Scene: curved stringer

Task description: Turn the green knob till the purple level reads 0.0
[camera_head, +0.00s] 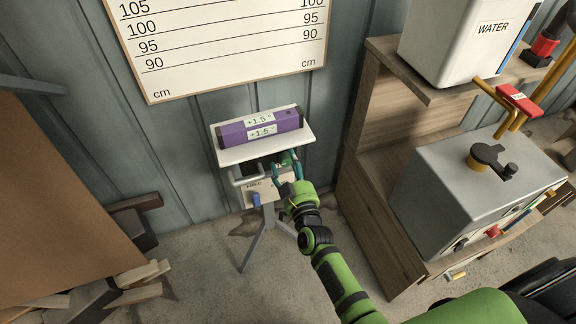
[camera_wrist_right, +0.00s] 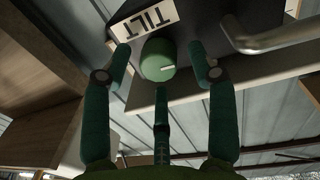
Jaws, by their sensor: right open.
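The purple level (camera_head: 261,127) lies on a white plate (camera_head: 238,154) on top of a grey tripod stand (camera_head: 262,225). Its two labels read +1.5°. The green knob (camera_wrist_right: 158,60) sits on the dark housing under the plate, beside a "TILT" label (camera_wrist_right: 150,18); a pale line marks its face. My right gripper (camera_head: 287,173) is at the front of the stand. In the right wrist view its fingers are open around the knob, with a finger on each side and one below. I cannot tell whether any finger touches it. My left gripper is not in view.
A grey handle (camera_wrist_right: 270,38) sticks out beside the knob, and a blue part (camera_head: 256,200) hangs below the housing. A wooden shelf (camera_head: 372,190) with a grey machine (camera_head: 445,185) and a water container (camera_head: 440,45) stands at right. Wood pieces (camera_head: 140,275) lie at lower left.

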